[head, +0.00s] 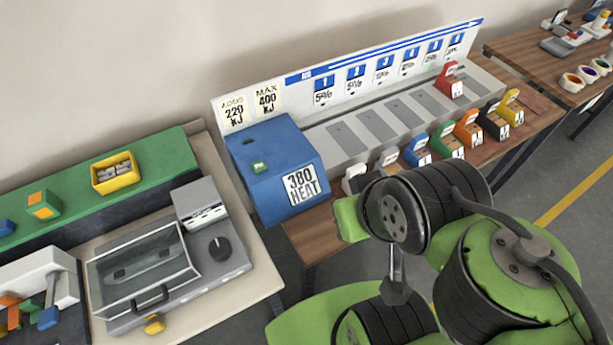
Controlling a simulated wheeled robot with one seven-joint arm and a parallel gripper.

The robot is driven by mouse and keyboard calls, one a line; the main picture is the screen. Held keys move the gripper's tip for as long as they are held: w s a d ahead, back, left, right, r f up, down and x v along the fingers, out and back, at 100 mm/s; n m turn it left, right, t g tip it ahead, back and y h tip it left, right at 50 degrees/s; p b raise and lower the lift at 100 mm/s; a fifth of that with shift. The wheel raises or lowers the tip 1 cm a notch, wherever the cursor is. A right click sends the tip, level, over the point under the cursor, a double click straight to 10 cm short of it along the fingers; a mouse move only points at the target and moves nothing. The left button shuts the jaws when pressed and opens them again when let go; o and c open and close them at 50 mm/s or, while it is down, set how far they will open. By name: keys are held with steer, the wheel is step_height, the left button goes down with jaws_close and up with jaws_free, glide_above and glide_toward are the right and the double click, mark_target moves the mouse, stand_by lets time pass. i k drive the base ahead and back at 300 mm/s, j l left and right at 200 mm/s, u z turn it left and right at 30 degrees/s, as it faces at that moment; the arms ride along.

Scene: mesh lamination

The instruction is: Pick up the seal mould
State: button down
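I cannot tell from this view which piece is the seal mould. Several small coloured blocks with white labels stand along the front of the grey slotted rack (341,139): a white one (388,157), a blue one (417,150), a green one (447,140), an orange one (468,129), a black one (493,121) and a yellow one (511,107). A red block (450,80) stands on the rack, towards its far right end. My green and black arm fills the lower right, in front of the rack. My gripper's fingers do not show.
A blue box marked "380 HEAT" (265,165) stands at the rack's left end. A grey machine with a clear lid (222,262) sits on the left table. A yellow bin (115,173) sits on a green shelf. Another table (518,50) stands at upper right.

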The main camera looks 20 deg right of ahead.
mark_target(446, 82)
steer(key=z, duration=1.45)
steer(key=i+l+u, duration=0.1)
steer(key=l+u, duration=0.35)
steer(key=l, duration=0.3)
steer(key=i+l+u, duration=0.3)
steer(key=l+u, duration=0.35)
steer(key=i+l+u, duration=0.15)
steer(key=l+u, duration=0.15)
steer(key=l, duration=0.2)
steer(key=l+u, duration=0.3)
steer(key=i+l+u, duration=0.3)
steer(key=l+u, duration=0.15)
steer(key=l, duration=0.15)
steer(key=i+l+u, duration=0.2)
steer(key=l, duration=0.15)
steer(key=k, duration=0.1)
